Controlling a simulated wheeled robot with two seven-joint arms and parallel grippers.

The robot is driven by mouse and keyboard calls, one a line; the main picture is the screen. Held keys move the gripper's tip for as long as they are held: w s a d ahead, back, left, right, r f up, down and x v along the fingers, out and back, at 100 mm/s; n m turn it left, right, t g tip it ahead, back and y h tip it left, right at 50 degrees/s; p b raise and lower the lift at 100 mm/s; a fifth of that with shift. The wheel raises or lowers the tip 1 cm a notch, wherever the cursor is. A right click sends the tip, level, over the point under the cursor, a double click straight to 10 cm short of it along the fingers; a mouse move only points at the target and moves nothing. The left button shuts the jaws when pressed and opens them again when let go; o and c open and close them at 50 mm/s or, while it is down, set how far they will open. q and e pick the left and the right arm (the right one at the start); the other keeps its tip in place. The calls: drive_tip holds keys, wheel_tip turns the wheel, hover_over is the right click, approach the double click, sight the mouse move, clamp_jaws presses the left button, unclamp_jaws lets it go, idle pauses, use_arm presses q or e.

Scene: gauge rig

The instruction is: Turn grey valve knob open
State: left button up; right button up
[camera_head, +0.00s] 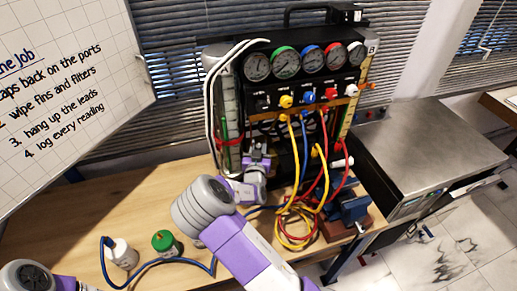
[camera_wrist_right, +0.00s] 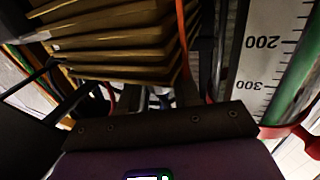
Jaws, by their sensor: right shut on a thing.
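My right gripper (camera_head: 258,148) is at the lower left of the gauge rig's front, below the row of coloured valve knobs. It is shut on a small part that its own fingers and wrist mostly hide; from its place I take this to be the grey valve knob. I cannot make out the knob's turn angle. In the right wrist view, the dark palm edge spans the bottom and the gripped part is not clear. Part of my left arm shows at the lower left, but its gripper is out of view.
The rig's gauges (camera_head: 287,63) stand above yellow, blue and red knobs (camera_head: 308,97). Coloured hoses (camera_head: 300,205) hang to the table by a blue vise (camera_head: 349,208). A white scale (camera_wrist_right: 263,60) and tan bellows (camera_wrist_right: 105,35) crowd the wrist. A green-topped jar (camera_head: 164,241) stands in front.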

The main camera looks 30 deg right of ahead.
drive_tip(key=shift+n+t+y+b, duration=0.6)
drive_tip(key=shift+n+t+y, duration=0.6)
drive_tip(key=shift+y, duration=0.8)
drive_tip(key=shift+n+y, duration=0.3)
drive_tip(key=shift+n, duration=0.1)
drive_tip(key=o, duration=0.9)
drive_tip(key=v, duration=0.7)
drive_tip(key=shift+s, duration=0.3)
drive_tip(key=shift+o, duration=0.3)
drive_tip(key=shift+a, duration=0.1)
